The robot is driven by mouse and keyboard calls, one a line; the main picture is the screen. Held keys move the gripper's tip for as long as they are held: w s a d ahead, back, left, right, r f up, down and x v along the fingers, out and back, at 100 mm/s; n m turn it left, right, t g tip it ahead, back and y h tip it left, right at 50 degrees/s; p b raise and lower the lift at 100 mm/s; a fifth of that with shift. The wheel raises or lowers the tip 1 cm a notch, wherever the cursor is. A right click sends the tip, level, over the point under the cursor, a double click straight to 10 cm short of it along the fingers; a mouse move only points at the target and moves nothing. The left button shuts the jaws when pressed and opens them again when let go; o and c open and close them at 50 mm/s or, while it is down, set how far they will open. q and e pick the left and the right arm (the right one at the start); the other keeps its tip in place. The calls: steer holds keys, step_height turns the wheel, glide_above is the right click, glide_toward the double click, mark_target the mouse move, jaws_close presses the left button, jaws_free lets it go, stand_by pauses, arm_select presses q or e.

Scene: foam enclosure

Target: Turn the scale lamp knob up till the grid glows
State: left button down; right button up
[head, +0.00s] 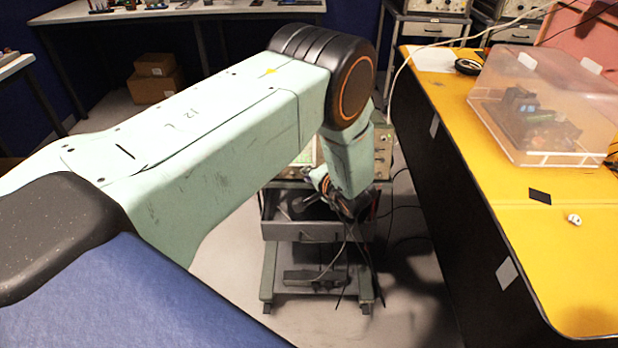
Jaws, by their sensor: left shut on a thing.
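An instrument with a pale screen (306,153) and a front panel with small knobs (381,152) stands on a cart, mostly hidden behind my left arm. Only a strip of the screen shows, pale greenish; I cannot tell whether its grid glows. My left gripper (330,196) is at the lower front of the instrument, above the cart's drawer. It is shut on what appears to be the scale lamp knob, which the gripper and wrist hide. My right gripper is not in view.
The grey cart (268,275) has an open drawer (300,231) and hanging cables. A yellow-topped bench (480,185) with a clear plastic box (545,110) stands close on the right. Cardboard boxes (155,80) sit under the back table. Floor between cart and bench is clear except for cables.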

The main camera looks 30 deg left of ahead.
arm_select(q)
steer(key=shift+s+d+f+m+t+y+b, duration=0.1)
steer(key=shift+f+m+t+y+b, duration=0.4)
steer(key=shift+m+b, duration=1.2)
steer(key=shift+s+d+f+m+t+y+b, duration=0.1)
steer(key=shift+m+t+y+b, duration=0.75)
steer(key=shift+m, duration=1.5)
steer(key=shift+s+f+m+t+y+b, duration=0.1)
steer(key=shift+f+m+t+y+b, duration=0.35)
steer(key=shift+m+b, duration=1.25)
steer(key=shift+r+m+t+p, duration=0.2)
steer(key=shift+m+t+p, duration=0.1)
steer(key=shift+m+t, duration=0.15)
steer(key=c, duration=1.7)
jaws_free()
steer(key=shift+r, duration=0.15)
